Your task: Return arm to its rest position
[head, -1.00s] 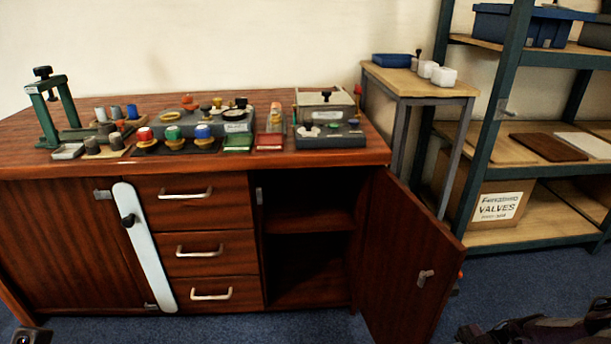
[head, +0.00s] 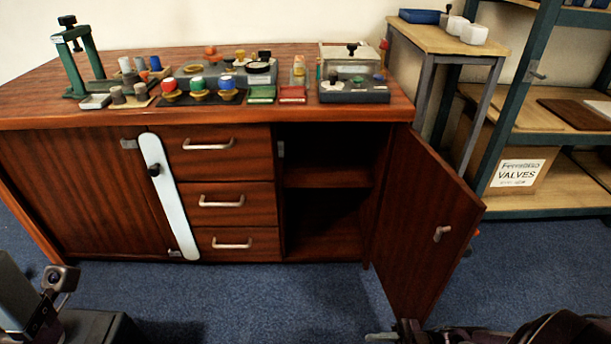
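Part of my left arm, with what looks like its gripper end (head: 58,285), shows at the lower left edge, over the blue floor in the picture. My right arm lies along the bottom right edge, with its gripper end (head: 392,335) cut off by the frame below the open cabinet door. I cannot make out the fingers of either gripper, or whether they hold anything. Both appear apart from the wooden cabinet (head: 90,185).
The cabinet's right door (head: 425,225) stands open toward me, its compartment dark. A green press (head: 75,60), coloured knobs and grey boxes crowd the cabinet top. A small table (head: 440,38) and a shelf with a VALVES box (head: 520,172) stand right. Blue carpet (head: 290,295) is clear in front.

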